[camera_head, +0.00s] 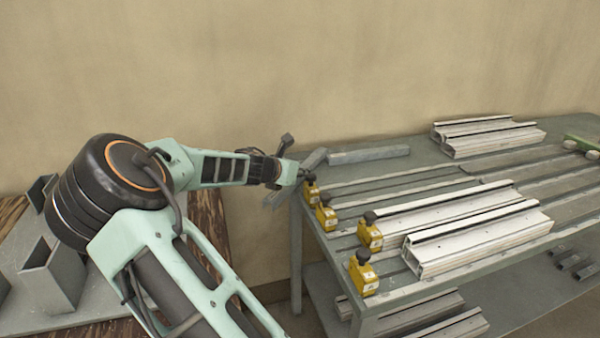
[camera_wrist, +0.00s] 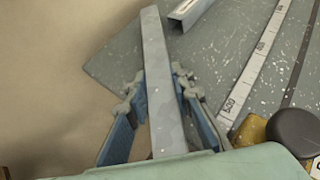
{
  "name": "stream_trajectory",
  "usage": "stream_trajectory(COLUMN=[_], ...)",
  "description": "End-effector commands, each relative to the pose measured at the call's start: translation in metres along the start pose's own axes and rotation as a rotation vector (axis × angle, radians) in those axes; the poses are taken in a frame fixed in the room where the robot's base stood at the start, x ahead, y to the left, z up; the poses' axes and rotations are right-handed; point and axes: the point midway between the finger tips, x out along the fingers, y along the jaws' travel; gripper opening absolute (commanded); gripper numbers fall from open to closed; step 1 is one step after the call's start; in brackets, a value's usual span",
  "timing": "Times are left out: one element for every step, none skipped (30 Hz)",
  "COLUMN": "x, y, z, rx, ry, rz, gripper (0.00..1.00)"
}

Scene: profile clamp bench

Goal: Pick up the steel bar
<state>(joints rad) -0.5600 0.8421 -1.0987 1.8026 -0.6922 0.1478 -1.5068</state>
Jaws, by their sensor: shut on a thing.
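The steel bar (camera_wrist: 157,60) is a long, plain grey bar in the wrist view, pointing away from me between the two fingers. My gripper (camera_wrist: 160,92) is shut on it, with a blue-padded finger on each side. In the head view, my gripper (camera_head: 299,172) is at the left end of the bench, and a short grey piece of the bar (camera_head: 315,157) shows beyond it. The bar overlaps the bench's corner in the wrist view. I cannot tell how far above the bench top it is. Its near end is hidden by my gripper.
Another grey bar (camera_head: 368,154) lies along the bench's back edge; its end shows in the wrist view (camera_wrist: 188,12). Several yellow clamps with black knobs (camera_head: 326,217) line the left side of the bench (camera_head: 345,190). Pale profiles (camera_head: 480,235) lie to the right.

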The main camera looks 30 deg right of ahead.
Motion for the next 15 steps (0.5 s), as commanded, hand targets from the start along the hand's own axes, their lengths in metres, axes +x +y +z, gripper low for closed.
stream_trajectory(x=[-0.002,-0.003,-0.005,-0.006,-0.008,-0.011,-0.014,-0.016,-0.021,-0.026,-0.031,-0.037,-0.043,-0.048,-0.056], y=[0.000,0.000,0.000,0.000,0.000,0.000,0.000,0.000,-0.004,-0.008,-0.011,-0.017,-0.020,-0.024,-0.030], z=[0.005,0.007,0.011,0.014,0.017,0.023,0.027,0.032,0.034,0.037,0.040,0.044,0.049,0.053,0.058], rx=[0.003,0.004,0.005,0.005,0.005,0.005,0.006,0.006,0.004,0.005,0.005,0.005,0.006,0.005,0.006], ry=[-0.002,-0.002,-0.002,-0.002,-0.002,-0.002,-0.002,-0.002,-0.002,-0.002,-0.001,0.000,-0.002,-0.001,0.000], rz=[0.001,0.001,0.001,0.001,0.001,0.001,0.002,0.003,0.002,0.001,0.002,0.002,0.003,0.003,0.003], gripper=[0.00,0.00,0.00,0.00,0.00,0.00,0.00,0.00,0.00,0.00,0.00,0.00,0.00,0.00,0.00])
